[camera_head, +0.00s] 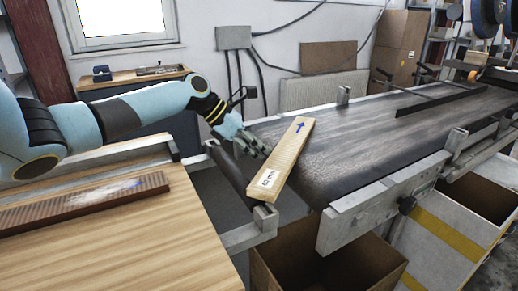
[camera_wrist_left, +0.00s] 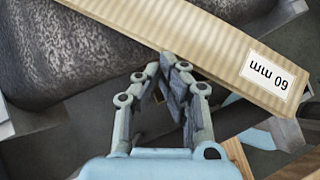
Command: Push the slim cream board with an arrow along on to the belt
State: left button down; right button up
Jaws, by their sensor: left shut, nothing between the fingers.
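The slim cream board (camera_head: 284,155) lies slantwise over the gap between the roller (camera_head: 228,168) and the near end of the dark belt (camera_head: 345,150). Its far end, with a blue arrow, is over the belt. Its near end, with a white label, is by the roller's end bracket. My left gripper (camera_head: 262,151) is shut and empty at the board's left side. In the left wrist view the fingertips (camera_wrist_left: 170,64) are at the long edge of the board (camera_wrist_left: 200,45); whether they touch is unclear. My right gripper is out of view.
A brown ribbed board (camera_head: 85,203) lies on the wooden table (camera_head: 150,240) at the left. An open cardboard box (camera_head: 325,265) stands below the gap. The belt has metal side rails (camera_head: 385,195) and a dark guide bar (camera_head: 440,98) farther along.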

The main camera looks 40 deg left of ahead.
aim_at(276, 149)
pick_arm(q)
jog(key=w+d+p, duration=0.2)
jog(key=p, duration=0.1)
jog(key=shift+w+d+r, duration=0.2)
jog(key=shift+w+d, duration=0.05)
jog(key=shift+w, duration=0.15)
jog(key=shift+f, duration=0.2)
